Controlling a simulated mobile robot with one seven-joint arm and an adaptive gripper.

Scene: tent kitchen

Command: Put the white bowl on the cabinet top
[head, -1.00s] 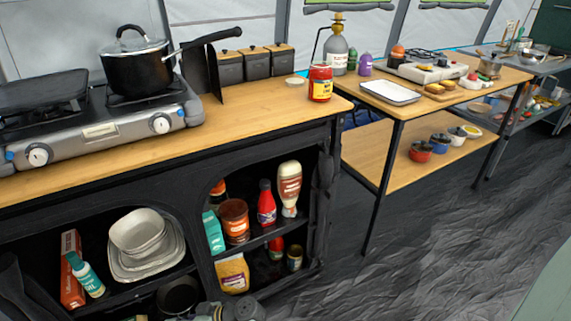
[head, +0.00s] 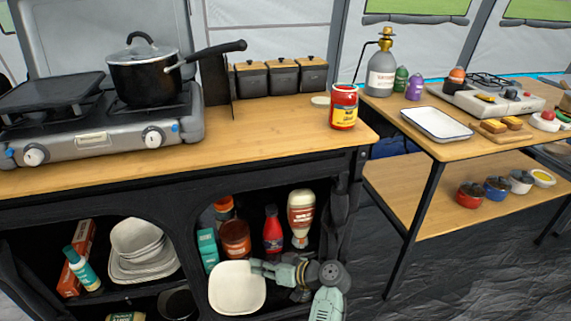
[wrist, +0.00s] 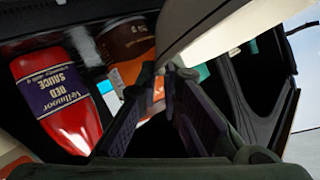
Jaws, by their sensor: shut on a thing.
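A white bowl (head: 237,288), squarish with rounded corners, is held in front of the black cabinet's open shelves. My gripper (head: 262,268) is shut on its right edge, with the arm reaching in from the lower right. In the wrist view the bowl's pale side (wrist: 215,28) shows at the top, by the dark fingers (wrist: 155,105). The wooden cabinet top (head: 265,125) is above the bowl. More white bowls (head: 135,238) sit stacked on plates in the left compartment.
The cabinet top carries a stove (head: 95,135) with a black pot (head: 143,75), canisters (head: 283,78) and a red-yellow jar (head: 343,107). Its middle front is clear. A red sauce bottle (wrist: 55,95) and other shelf goods are close behind my gripper. A second table stands right.

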